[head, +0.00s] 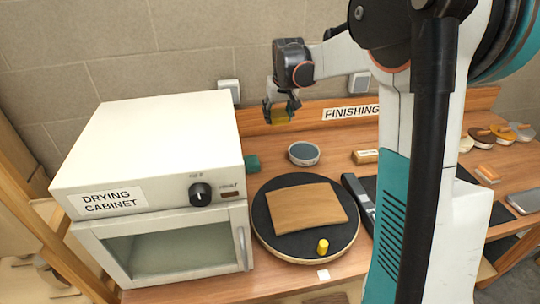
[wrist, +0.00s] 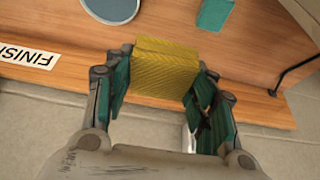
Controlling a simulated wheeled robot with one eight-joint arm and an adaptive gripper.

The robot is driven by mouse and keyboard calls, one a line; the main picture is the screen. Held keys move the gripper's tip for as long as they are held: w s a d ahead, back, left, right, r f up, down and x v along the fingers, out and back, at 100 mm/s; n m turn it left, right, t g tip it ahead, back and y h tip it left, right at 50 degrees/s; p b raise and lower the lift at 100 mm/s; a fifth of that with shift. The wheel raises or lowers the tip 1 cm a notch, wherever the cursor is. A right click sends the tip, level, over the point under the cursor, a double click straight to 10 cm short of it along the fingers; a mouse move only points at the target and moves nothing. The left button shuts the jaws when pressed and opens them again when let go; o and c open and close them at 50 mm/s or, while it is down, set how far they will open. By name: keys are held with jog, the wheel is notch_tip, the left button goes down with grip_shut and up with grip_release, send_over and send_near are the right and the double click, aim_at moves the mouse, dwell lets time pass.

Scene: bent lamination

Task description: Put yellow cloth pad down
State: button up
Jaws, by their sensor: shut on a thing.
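The yellow cloth pad (wrist: 167,72) is held between the two fingers of my gripper (wrist: 158,88) in the wrist view. In the head view my gripper (head: 281,106) is in the air near the back wall, above the rear of the wooden bench (head: 262,150). The pad (head: 280,117) shows small and darker between the fingers there. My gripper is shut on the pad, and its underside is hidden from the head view.
A white drying cabinet (head: 150,150) stands at left. A bent wooden sheet (head: 305,208) and a small yellow cylinder (head: 323,246) lie on a round black turntable (head: 270,235).

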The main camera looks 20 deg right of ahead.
aim_at(276, 164)
notch_tip(276, 164, down, 20)
jog(key=b, duration=0.5)
jog(key=shift+w+b, duration=0.15)
jog(key=shift+b, duration=0.25)
jog(key=shift+r, duration=0.1)
jog(key=shift+f, duration=0.3)
jog(key=shift+s+f+b, duration=0.1)
jog(key=shift+s+b, duration=0.1)
jog(key=shift+b, duration=0.15)
jog(key=shift+s+f, duration=0.1)
jog(key=o, duration=0.7)
jog(key=shift+f, duration=0.2)
jog(key=shift+r, duration=0.1)
